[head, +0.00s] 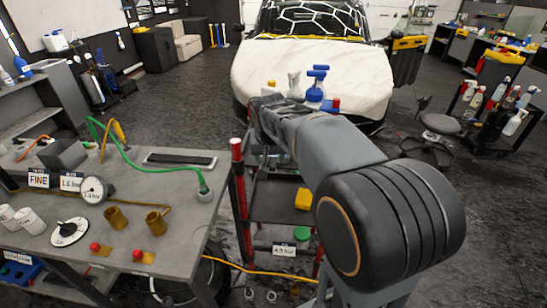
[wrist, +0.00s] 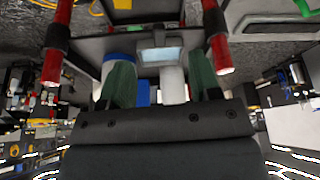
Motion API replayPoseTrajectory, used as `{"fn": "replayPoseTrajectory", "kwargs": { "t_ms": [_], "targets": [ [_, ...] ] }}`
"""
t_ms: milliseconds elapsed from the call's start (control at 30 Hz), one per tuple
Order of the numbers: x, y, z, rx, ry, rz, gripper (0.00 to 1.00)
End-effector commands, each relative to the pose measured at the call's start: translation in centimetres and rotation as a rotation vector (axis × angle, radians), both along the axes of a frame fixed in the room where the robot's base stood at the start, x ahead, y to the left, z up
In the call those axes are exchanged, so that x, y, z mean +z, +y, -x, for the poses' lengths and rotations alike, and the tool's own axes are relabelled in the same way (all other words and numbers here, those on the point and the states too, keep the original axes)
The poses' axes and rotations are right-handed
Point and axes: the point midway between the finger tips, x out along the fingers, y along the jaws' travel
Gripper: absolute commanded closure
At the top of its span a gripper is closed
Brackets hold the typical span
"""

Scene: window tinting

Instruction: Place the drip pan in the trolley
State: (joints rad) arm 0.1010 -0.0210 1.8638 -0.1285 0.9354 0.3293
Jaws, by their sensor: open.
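A shallow dark rectangular tray (head: 180,158) with a light rim lies on the grey bench; it looks like the drip pan, but I cannot be sure. It also shows at the upper right in the wrist view (wrist: 282,28). The trolley (head: 237,150), with red posts and dark shelves, stands right of the bench, partly hidden by my arm. Its red post ends show on both sides in the wrist view (wrist: 57,60). My gripper (wrist: 160,82) is open above the trolley, apart from the tray. A white cylinder (wrist: 173,85) appears between its fingers, not clearly held. In the head view my arm hides the fingertips.
A green hose (head: 150,163), a gauge (head: 93,189) and brass cups (head: 117,218) crowd the bench. Blue-topped bottles (head: 316,85) stand near the trolley's top. A yellow item (head: 304,198) sits on its lower shelf. A car (head: 315,75) is behind; a stool (head: 443,124) stands right.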

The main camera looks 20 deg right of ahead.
Motion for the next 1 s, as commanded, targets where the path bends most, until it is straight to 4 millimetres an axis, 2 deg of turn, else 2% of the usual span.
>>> {"fn": "replayPoseTrajectory", "kwargs": {
  "t_ms": [33, 100, 300, 367, 700, 1000],
  "targets": [
    [-0.4, -0.7, -1.5, -0.029, 0.002, -0.001, 0.43],
    [-0.6, -1.5, -3.2, -0.065, -0.001, 0.000, 0.43],
    [-1.4, -2.9, -6.1, -0.127, -0.008, 0.002, 0.43],
    [-1.9, -3.1, -6.7, -0.135, -0.010, 0.001, 0.43],
    [-7.2, -4.3, -8.8, -0.140, -0.008, 0.002, 0.43],
    [-9.3, -4.7, -9.5, -0.139, -0.011, 0.001, 0.43]
  ]
}}
